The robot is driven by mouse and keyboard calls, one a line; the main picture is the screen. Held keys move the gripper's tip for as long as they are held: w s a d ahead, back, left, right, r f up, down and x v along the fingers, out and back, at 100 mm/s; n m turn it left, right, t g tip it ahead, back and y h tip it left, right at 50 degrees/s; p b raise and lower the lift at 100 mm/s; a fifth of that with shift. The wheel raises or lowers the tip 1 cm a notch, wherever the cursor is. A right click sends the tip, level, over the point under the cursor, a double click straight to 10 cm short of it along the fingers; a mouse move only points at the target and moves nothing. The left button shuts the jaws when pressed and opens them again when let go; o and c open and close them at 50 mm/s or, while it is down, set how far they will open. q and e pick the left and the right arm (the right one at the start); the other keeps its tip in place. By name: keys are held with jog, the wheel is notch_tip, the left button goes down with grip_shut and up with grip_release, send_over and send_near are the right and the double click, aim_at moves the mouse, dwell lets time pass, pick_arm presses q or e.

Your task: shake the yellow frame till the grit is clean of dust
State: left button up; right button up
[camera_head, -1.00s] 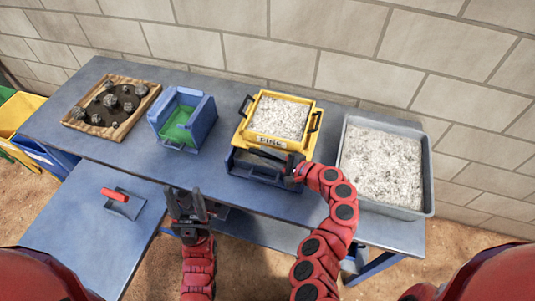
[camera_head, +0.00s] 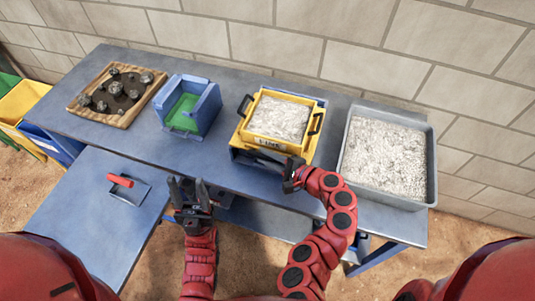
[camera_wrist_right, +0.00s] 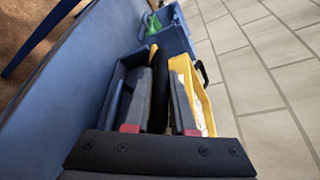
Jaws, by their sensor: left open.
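The yellow frame (camera_head: 243,138), holding pale grit (camera_head: 278,118), sits over a blue stand (camera_head: 312,97) on the bench. Its label is blurred. The frame also shows in the right wrist view (camera_wrist_right: 205,108). My right gripper (camera_head: 290,165) is at the frame's front side. In the wrist view its two fingers (camera_wrist_right: 158,100) are either side of a dark bar at the frame, and it appears shut on it; the exact contact is hidden. My left gripper (camera_head: 188,192) is open and empty in front of the bench.
A grey tray (camera_head: 433,165) of pale grit stands right of the frame. A blue box (camera_head: 205,112) with a green inside and a wooden tray (camera_head: 78,106) of dark stones stand left. A red-handled scoop (camera_head: 122,182) lies on the lower table (camera_head: 85,225). A wall closes the back.

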jog(key=o, duration=0.4)
jog(key=shift+a, duration=0.1)
jog(key=v, duration=1.7)
jog(key=shift+d+b, duration=0.3)
jog(key=shift+b, duration=0.1)
